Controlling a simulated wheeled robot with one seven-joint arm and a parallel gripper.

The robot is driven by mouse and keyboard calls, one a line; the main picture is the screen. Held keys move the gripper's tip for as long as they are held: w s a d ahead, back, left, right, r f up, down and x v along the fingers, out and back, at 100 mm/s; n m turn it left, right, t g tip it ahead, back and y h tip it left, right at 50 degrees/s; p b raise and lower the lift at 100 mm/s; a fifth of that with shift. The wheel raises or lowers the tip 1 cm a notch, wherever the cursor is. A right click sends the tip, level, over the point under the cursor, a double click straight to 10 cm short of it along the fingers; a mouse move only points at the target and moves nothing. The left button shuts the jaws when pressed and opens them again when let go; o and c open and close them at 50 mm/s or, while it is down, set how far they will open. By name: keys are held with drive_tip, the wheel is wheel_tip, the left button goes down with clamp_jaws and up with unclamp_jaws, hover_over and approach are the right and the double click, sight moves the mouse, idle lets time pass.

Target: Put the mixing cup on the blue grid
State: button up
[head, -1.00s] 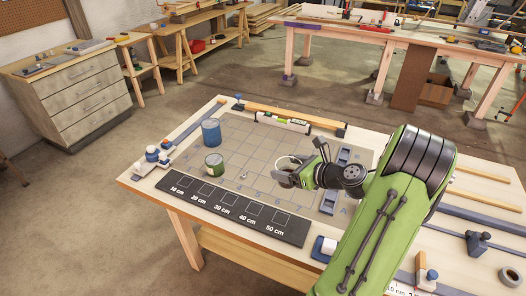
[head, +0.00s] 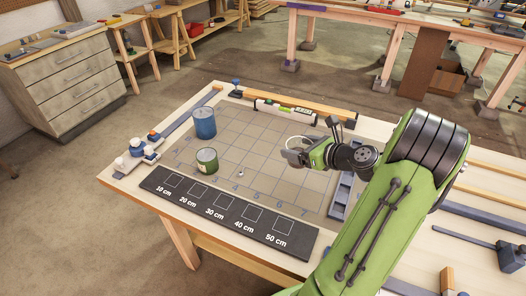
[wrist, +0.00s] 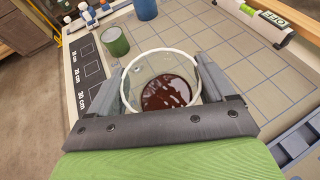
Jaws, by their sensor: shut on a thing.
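The mixing cup is a clear cup with a pale rim and dark brown liquid inside. It shows large in the wrist view (wrist: 165,92) and as a small pale ring in the head view (head: 296,140). My gripper (head: 292,155) is shut on it, with one finger on each side of the cup in the wrist view (wrist: 161,84). The cup looks upright. The blue grid (head: 262,142) is a grey-beige mat with blue lines on the bench. The cup is over its right part; I cannot tell its height above the mat.
A green can (head: 207,161) and a blue can (head: 204,123) stand on the left part of the grid. A black size strip (head: 232,213) lies along the front. A spirit level (head: 285,110) lies at the back and a blue-grey rail (head: 341,194) at the right.

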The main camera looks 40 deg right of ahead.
wheel_tip(320, 180, down, 4)
drive_tip(key=b, duration=0.2)
drive_tip(key=shift+w+d+r+b, duration=0.15)
drive_tip(key=shift+r+b, duration=0.1)
drive_tip(key=shift+b, duration=0.05)
wheel_tip(320, 180, down, 10)
drive_tip(key=b, duration=0.4)
drive_tip(key=shift+r, duration=0.25)
drive_tip(key=o, duration=1)
drive_tip(key=shift+c, duration=0.2)
